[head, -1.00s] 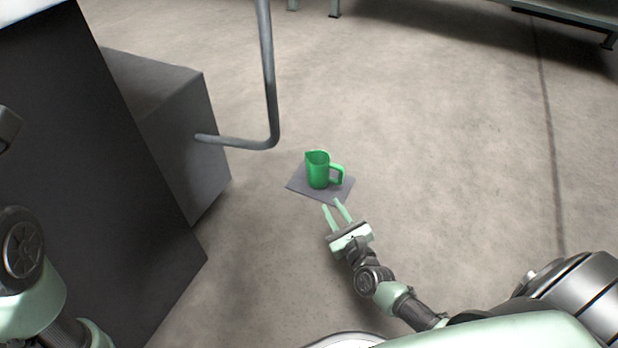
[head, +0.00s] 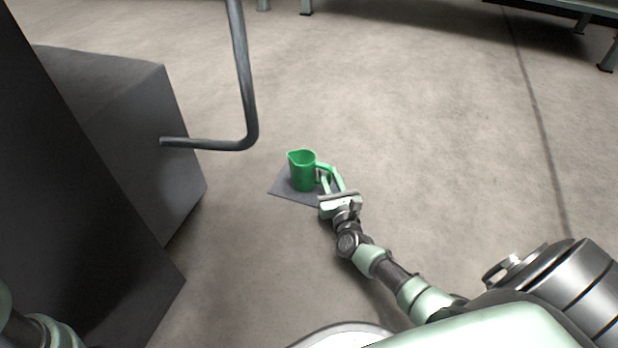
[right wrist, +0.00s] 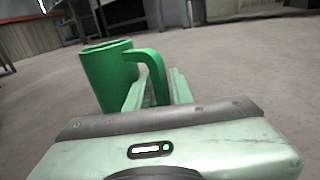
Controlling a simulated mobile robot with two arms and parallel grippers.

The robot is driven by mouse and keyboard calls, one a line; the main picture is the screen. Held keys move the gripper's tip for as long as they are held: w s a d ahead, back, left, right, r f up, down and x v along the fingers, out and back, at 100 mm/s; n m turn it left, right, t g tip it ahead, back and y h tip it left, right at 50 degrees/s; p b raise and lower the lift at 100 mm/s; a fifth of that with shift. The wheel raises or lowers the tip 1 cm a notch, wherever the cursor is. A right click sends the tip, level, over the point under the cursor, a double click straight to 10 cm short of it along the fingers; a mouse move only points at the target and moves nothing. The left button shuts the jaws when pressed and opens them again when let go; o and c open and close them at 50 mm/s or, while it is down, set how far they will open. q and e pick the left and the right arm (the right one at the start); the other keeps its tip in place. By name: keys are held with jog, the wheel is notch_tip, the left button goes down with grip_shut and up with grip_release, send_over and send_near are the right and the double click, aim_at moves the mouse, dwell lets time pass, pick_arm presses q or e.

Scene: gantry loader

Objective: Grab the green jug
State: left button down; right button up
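The green jug (head: 302,172) stands upright on a small dark grey mat (head: 282,188) on the floor, its handle toward the right. My right gripper (head: 331,179) is at the handle, with its fingers apart. In the right wrist view the jug (right wrist: 104,76) is at the left, and the handle comes down between the two fingers of the gripper (right wrist: 158,88). I see no clear sign that the fingers press on the handle. Of my left arm only a part shows at the lower left edge of the head view; its gripper is out of the picture.
A grey box (head: 130,130) and a dark cabinet stand at the left. A bent metal bar (head: 246,90) hangs behind the jug to the left. A bench or rack frame (head: 450,12) is at the back. The floor to the right is clear.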

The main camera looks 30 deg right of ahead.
grip_shut()
dwell(1.4)
